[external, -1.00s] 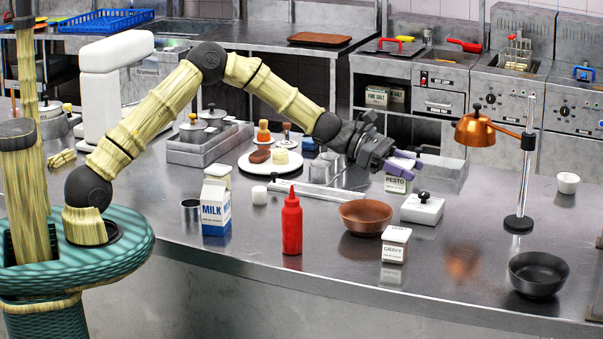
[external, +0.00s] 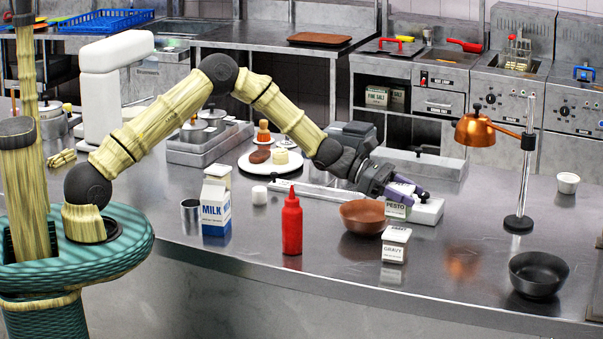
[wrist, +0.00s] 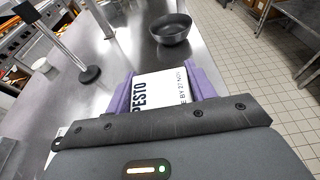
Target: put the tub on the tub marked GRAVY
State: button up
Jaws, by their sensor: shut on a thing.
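A white tub labelled PESTO (external: 396,211) is held between the purple fingers of my gripper (external: 408,191), which is shut on it. The tub and its label also show in the wrist view (wrist: 158,92). The white tub marked GRAVY (external: 395,246) stands on the counter, nearer the camera than the held tub and slightly below it in the external view. Its lid is bare. The PESTO tub is apart from it. The GRAVY tub does not clearly show in the wrist view.
A copper bowl (external: 362,217) stands close to the left of the GRAVY tub. A white lidded container (external: 430,211) is just behind. A red bottle (external: 292,228) and a milk carton (external: 215,208) stand left. A heat lamp (external: 519,222) and dark bowl (external: 538,275) are right.

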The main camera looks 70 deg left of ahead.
aim_at(410, 210)
jog(key=shift+f+p, duration=0.4)
jog(key=shift+f, duration=1.45)
jog(key=shift+f, duration=0.15)
jog(key=o, duration=1.1)
jog(key=shift+s+a, duration=0.1)
jog(key=b+v, duration=0.1)
jog(key=v, duration=0.5)
jog(key=b+v, duration=0.2)
jog(key=v, duration=0.4)
